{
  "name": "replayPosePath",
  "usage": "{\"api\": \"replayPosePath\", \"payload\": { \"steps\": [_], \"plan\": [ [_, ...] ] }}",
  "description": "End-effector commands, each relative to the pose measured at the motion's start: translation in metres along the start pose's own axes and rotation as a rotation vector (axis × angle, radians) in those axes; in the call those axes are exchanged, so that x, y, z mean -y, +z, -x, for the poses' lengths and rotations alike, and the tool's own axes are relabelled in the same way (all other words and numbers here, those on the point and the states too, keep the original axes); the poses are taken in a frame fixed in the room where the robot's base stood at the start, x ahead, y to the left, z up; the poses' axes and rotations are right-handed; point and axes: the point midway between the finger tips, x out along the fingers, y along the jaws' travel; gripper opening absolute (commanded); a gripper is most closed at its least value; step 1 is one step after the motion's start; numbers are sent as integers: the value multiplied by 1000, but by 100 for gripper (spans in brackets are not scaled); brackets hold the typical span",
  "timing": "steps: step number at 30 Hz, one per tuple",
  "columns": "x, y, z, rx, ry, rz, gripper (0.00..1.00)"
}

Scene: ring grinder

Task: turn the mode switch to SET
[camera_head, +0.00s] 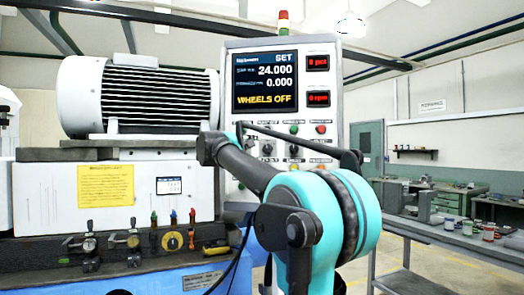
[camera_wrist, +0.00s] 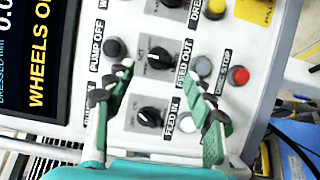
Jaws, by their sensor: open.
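The control panel (camera_head: 232,85) stands upright, with a screen (camera_head: 265,82) reading SET at its top right and WHEELS OFF below. In the wrist view two black rotary switches show, an upper one (camera_wrist: 159,58) and a lower one (camera_wrist: 150,117). Their own labels are too small to read, so I cannot tell which is the mode switch. My gripper (camera_wrist: 163,80) is open, its green-padded fingers on either side of the lower switch in the picture. I cannot tell whether they touch anything.
A black button (camera_wrist: 115,48) by PUMP OFF, a grey button (camera_wrist: 203,66), a red button (camera_wrist: 239,76) and a white button (camera_wrist: 189,123) sit close around the fingers. A motor (camera_head: 135,95) stands left of the panel. A workbench (camera_head: 450,238) stands at right.

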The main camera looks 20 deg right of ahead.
Motion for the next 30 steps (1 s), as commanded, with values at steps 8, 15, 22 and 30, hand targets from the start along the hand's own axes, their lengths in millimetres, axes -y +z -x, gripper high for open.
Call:
{"api": "replayPosePath", "payload": {
  "steps": [8,15,22,30],
  "plan": [
    [0,0,38,-1,0,0,53],
    [0,0,44,0,0,0,53],
    [0,0,44,1,0,0,53],
    [40,10,41,16,-71,-34,53]
  ]
}}
